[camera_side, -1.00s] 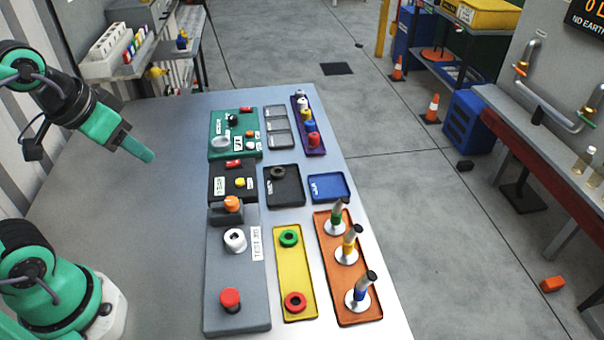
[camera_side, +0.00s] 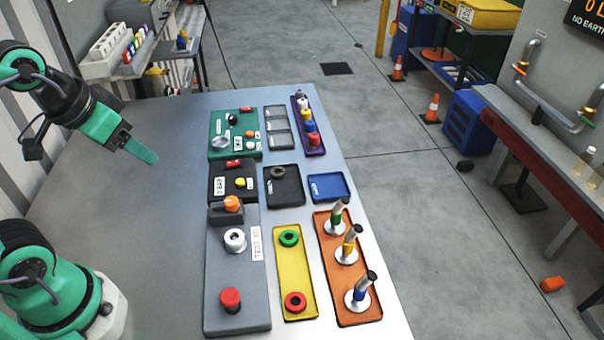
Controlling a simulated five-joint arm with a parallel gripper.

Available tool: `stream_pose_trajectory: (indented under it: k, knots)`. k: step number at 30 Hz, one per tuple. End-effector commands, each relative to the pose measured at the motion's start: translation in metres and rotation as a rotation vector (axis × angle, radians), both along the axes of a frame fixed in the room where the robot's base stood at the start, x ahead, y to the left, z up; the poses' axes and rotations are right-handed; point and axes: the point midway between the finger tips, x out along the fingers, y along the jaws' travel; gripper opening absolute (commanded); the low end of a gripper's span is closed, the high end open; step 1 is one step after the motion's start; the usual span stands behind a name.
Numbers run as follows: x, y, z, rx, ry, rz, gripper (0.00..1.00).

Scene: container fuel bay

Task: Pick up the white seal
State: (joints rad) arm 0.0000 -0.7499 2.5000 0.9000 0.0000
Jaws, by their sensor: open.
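The white seal (camera_side: 235,240) is a thick white ring with a dark centre. It sits on the grey test rig block (camera_side: 218,282), between an orange knob and a red button. My gripper (camera_side: 152,158) hangs above the bare left part of the table, well up and left of the white seal and apart from it. Its green fingers point down and right; they are open, with nothing seen between them. They overlap from this side, so the gap hardly shows.
A yellow tray (camera_side: 297,267) holds a green ring and a red ring. An orange tray (camera_side: 325,235) holds upright nozzles on discs. A black tray (camera_side: 290,198) holds a dark ring; a blue tray (camera_side: 327,188) is empty. The table's left part is clear.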

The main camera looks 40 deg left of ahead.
Motion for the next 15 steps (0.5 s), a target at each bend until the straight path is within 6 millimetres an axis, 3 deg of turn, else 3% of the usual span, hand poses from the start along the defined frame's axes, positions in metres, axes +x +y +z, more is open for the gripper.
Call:
stream_pose_trajectory:
  k: [8,15]
  knots:
    - [0.002,-0.002,-0.001,0.014,0.008,-0.032,0.61]
    - [0.013,-0.011,-0.008,0.096,0.055,-0.236,0.61]
